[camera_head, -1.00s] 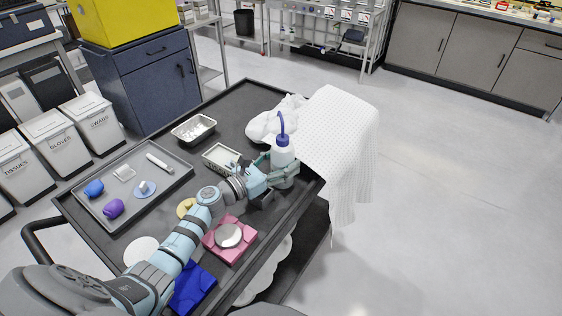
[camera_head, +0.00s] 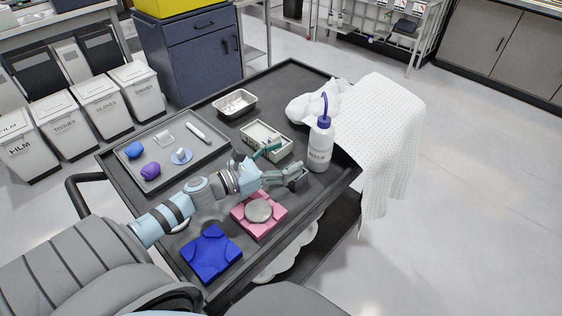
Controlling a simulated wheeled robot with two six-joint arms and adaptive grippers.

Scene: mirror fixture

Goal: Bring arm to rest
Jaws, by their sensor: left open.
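My left arm comes in from the lower left over the black cart (camera_head: 278,84). Its gripper (camera_head: 291,160) is open and empty, with its fingers spread toward the white wash bottle (camera_head: 320,148). The bottle has a blue cap and spout and stands upright on the cart, just right of the fingertips. A pink fixture (camera_head: 243,222) with a round grey disc (camera_head: 258,210) on it sits below the gripper in the picture. A blue fixture (camera_head: 211,253) lies to its lower left. My right gripper is not in view.
A grey tray (camera_head: 133,181) with small blue, purple and white items lies at the left. A metal dish (camera_head: 234,103) and a pale rectangular container (camera_head: 267,139) are on the cart. A crumpled white cloth (camera_head: 307,105) and a draped white towel (camera_head: 382,130) are near the bottle.

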